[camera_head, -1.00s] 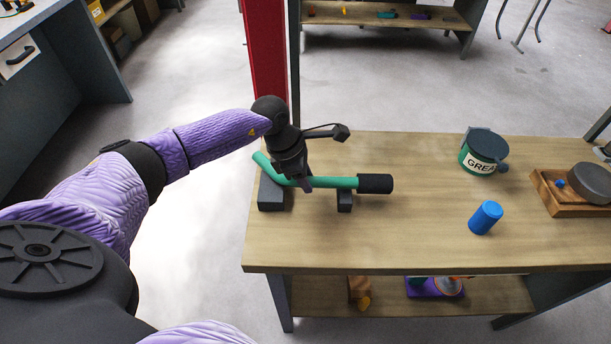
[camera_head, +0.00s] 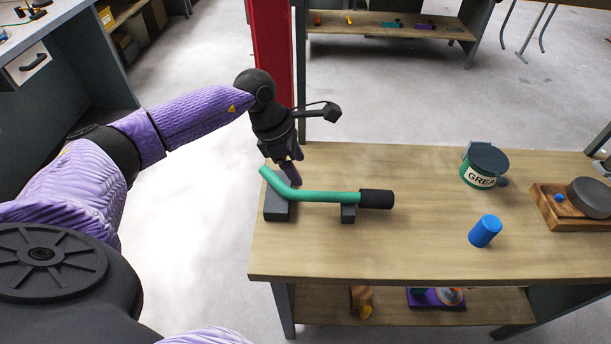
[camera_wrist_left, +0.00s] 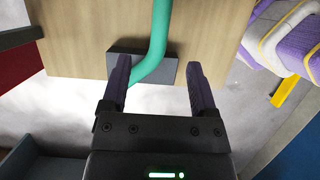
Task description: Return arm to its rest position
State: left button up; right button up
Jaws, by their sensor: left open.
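My left arm (camera_head: 190,122) comes in from the left in purple and black. My left gripper (camera_head: 295,170) hangs just above and behind the bent end of a green tube (camera_head: 325,196) with a black grip. In the left wrist view the gripper (camera_wrist_left: 158,90) is open and empty, its two purple fingers apart. The green tube (camera_wrist_left: 160,40) shows beyond and between them. The tube rests on two dark blocks, a left one (camera_head: 277,212) and a right one (camera_head: 348,214), on the wooden table. My right gripper is not in view.
On the wooden table (camera_head: 400,245) stand a green grease can (camera_head: 484,165), a blue cylinder (camera_head: 485,231) and a wooden tray (camera_head: 548,210) holding a dark round part. A red post (camera_head: 271,60) rises behind the gripper. Open floor lies left of the table.

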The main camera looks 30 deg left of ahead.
pick_arm(q)
jog(key=shift+v, duration=0.85)
